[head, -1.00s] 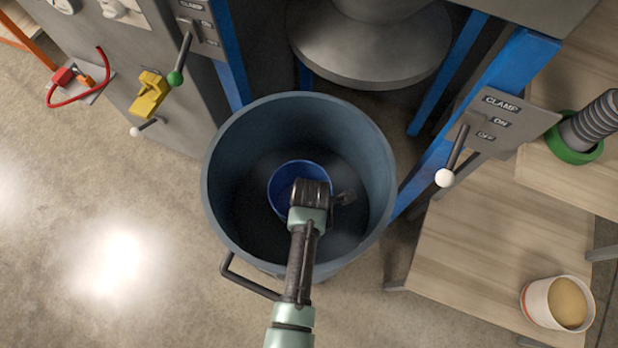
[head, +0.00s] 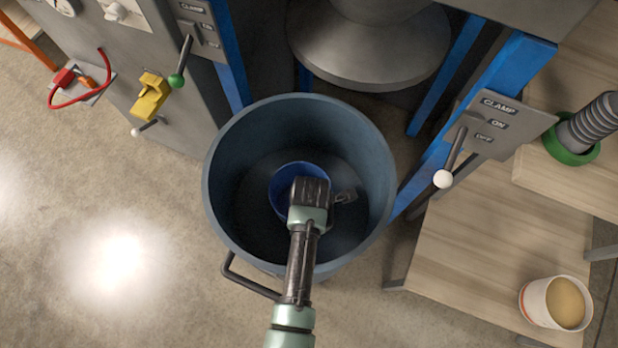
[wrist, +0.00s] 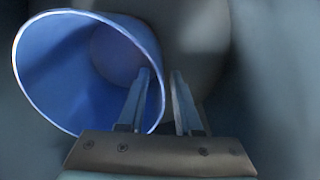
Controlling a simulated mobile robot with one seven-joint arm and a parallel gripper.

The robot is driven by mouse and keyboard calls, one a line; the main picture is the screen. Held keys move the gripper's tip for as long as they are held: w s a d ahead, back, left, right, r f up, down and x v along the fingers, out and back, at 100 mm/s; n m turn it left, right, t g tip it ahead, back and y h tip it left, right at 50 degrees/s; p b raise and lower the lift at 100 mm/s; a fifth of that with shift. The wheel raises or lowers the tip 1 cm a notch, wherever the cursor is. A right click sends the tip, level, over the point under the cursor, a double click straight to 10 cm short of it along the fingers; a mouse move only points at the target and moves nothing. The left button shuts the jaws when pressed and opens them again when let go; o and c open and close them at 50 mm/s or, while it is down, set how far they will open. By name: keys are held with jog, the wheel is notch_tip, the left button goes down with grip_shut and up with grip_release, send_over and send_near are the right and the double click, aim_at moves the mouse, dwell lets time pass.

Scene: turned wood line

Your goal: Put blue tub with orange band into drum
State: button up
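The blue tub (head: 284,188) is inside the grey-blue drum (head: 222,205), low down and near its middle. Its orange band does not show. In the wrist view the tub (wrist: 60,85) fills the left side, tilted, with its mouth facing the camera. My gripper (wrist: 162,72) is open. Its left finger is inside the tub's mouth and its right finger is outside, with the tub's near wall between them. A gap shows between that wall and the right finger. Whether the tub touches the drum floor is hidden.
A clamp lever with a white knob (head: 443,179) stands right of the drum, and one with a green knob (head: 176,80) at upper left. A round metal plate (head: 370,60) overhangs behind. A white tub (head: 540,303) sits on the wooden table (head: 480,240).

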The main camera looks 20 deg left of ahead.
notch_tip(320, 180, up, 10)
jog(key=p, duration=0.3)
jog(key=shift+s+d+r, duration=0.15)
jog(key=shift+s+r, duration=0.05)
jog(key=shift+s, duration=0.05)
